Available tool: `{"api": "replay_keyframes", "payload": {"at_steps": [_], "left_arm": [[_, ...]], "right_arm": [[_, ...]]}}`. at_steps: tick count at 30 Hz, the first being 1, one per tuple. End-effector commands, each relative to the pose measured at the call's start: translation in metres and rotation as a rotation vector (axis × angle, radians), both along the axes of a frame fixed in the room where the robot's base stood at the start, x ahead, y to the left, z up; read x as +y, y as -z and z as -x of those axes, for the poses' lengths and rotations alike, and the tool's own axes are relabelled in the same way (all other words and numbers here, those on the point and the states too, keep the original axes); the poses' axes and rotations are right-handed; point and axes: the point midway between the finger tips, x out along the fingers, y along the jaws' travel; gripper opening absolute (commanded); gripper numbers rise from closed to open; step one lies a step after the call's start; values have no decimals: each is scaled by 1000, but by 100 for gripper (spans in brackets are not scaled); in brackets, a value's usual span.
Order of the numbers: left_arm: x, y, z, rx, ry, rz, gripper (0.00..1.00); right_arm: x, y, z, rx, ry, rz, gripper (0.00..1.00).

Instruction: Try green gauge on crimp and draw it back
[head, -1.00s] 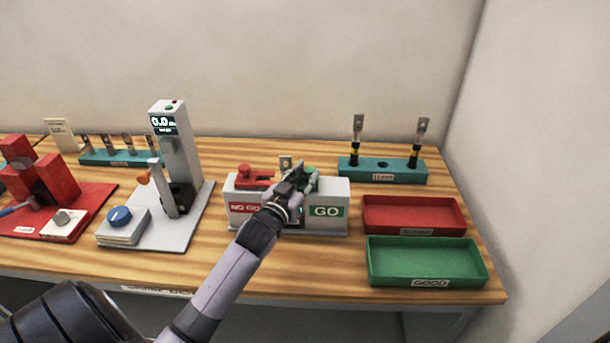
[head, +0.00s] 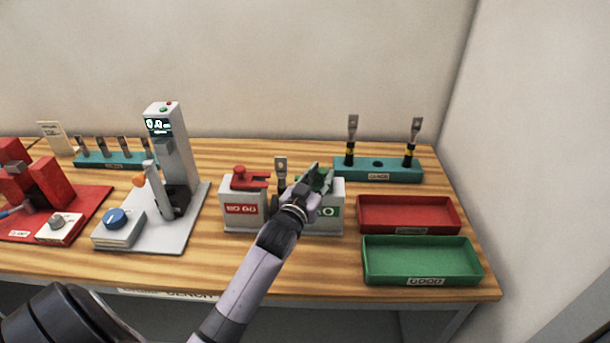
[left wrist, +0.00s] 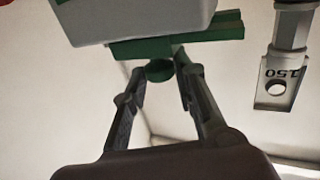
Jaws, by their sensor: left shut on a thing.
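My left gripper (head: 312,178) is shut on the round knob of the green gauge (head: 327,182). The gauge is at the top of the grey GO block and partly hidden by my fingers. In the left wrist view the green gauge (left wrist: 217,28) lies across the face of the grey block (left wrist: 135,18), its knob (left wrist: 160,70) between my fingertips (left wrist: 160,72). The crimped lug (head: 281,168) stands upright left of my gripper. My right gripper is out of view.
The red NO GO gauge (head: 248,178) sits on the left block. Right are a teal rack (head: 378,171) with two lugs, a red tray (head: 408,216) and an empty green GOOD tray (head: 422,262). A grey tester (head: 172,150) stands left.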

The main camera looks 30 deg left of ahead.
Motion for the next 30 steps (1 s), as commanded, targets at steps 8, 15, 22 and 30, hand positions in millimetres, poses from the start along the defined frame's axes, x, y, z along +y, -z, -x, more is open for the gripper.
{"api": "replay_keyframes", "payload": {"at_steps": [8, 15, 22, 30], "left_arm": [[-6, -1, -3, -1, 4, 0, 0], [-6, -1, -3, -1, 4, 1, 33], [-5, -1, -3, -1, 3, 0, 33], [-5, 0, 1, 0, 2, 0, 33]], "right_arm": [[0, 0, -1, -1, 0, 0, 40], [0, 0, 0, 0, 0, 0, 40], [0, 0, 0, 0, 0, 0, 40], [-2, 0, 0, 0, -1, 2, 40]]}}
